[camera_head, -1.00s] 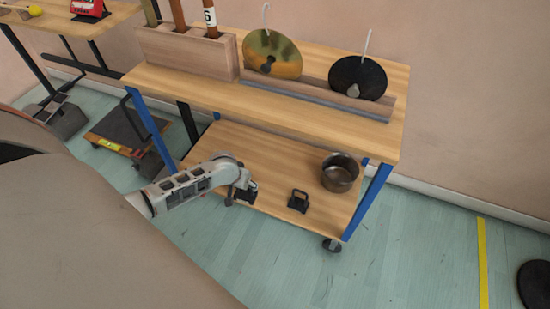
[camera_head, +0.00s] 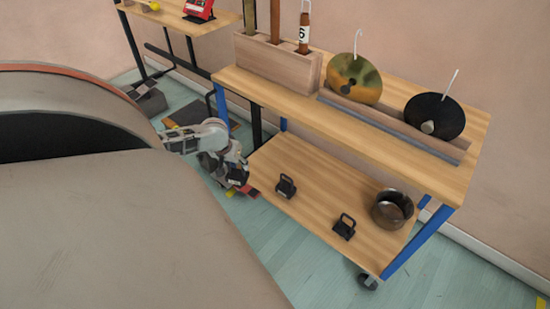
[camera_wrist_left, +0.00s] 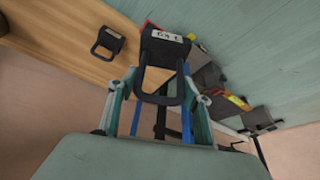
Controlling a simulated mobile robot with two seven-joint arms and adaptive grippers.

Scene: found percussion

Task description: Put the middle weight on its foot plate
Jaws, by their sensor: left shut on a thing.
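My left gripper (camera_head: 236,168) is shut on a black weight (camera_wrist_left: 165,50) by its loop handle; a white label with dark marks shows on the weight in the left wrist view. The gripper holds it just off the left end of the cart's lower shelf. Two other black weights with loop handles, one (camera_head: 286,187) nearer the gripper and one (camera_head: 345,228) nearer the pot, stand on that shelf. A dark plate (camera_head: 220,108) lies on the floor behind my arm, partly hidden. Red and yellow pieces show low around the gripper; I cannot tell which plate they belong to.
The wooden cart's lower shelf (camera_head: 315,205) also holds a metal pot (camera_head: 393,210). The upper shelf carries a wooden holder (camera_head: 275,68) and two discs. A blue cart leg (camera_head: 283,124) stands close to the gripper. Another table (camera_head: 180,22) stands at the back left.

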